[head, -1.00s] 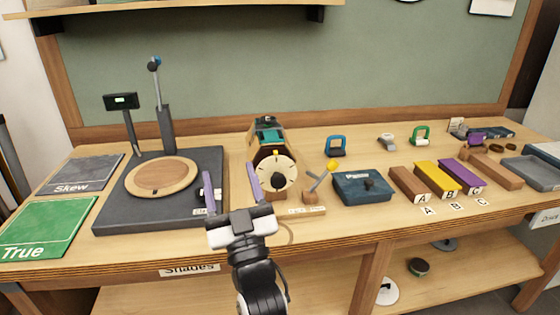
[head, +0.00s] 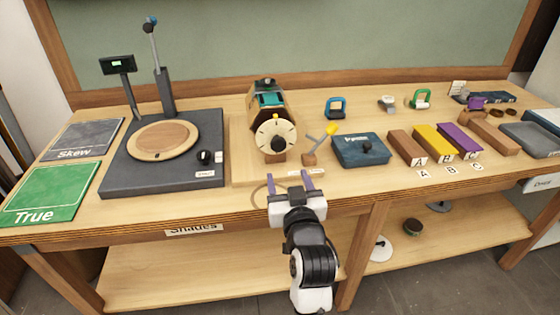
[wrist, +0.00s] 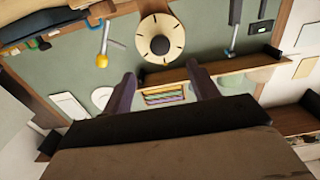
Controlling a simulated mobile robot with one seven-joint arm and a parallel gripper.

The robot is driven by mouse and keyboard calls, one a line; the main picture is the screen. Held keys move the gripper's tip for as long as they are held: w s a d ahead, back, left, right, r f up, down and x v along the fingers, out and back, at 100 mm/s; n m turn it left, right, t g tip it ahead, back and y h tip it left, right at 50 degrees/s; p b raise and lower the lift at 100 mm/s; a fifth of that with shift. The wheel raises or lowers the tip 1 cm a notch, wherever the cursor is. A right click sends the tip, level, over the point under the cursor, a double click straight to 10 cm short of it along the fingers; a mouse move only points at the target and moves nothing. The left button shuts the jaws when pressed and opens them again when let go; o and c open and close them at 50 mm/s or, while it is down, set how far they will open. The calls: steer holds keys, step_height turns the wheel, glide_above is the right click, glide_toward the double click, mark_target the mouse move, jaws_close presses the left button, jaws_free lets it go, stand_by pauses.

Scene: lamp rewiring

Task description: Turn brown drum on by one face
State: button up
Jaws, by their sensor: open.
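The brown drum (head: 258,117) lies on its side on a wooden base at the middle of the bench. A cream dial with dark ticks, a yellow mark at its top and a black centre knob covers its front end. A teal patch shows on top. The dial also shows in the wrist view (wrist: 160,25). A lever with a yellow tip (head: 331,129) stands just right of the drum. My gripper (head: 290,181) is open and empty, in front of the drum near the bench's front edge, apart from it. In the wrist view its two fingers (wrist: 163,88) stand apart.
Left is a dark scale-like base with a round wooden plate (head: 164,141), a display post and a tall rod. Green True (head: 48,193) and grey Skew mats lie further left. Right are a blue box (head: 360,151) and brown, yellow and purple blocks.

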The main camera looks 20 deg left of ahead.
mark_target(279, 147)
steer(key=p+x, duration=0.3)
steer(key=x, duration=0.7)
steer(key=shift+w+a+r+p, duration=0.15)
steer(key=shift+p, duration=0.2)
steer(key=shift+w+a, duration=0.25)
steer(key=shift+w, duration=0.1)
steer(key=c, duration=1)
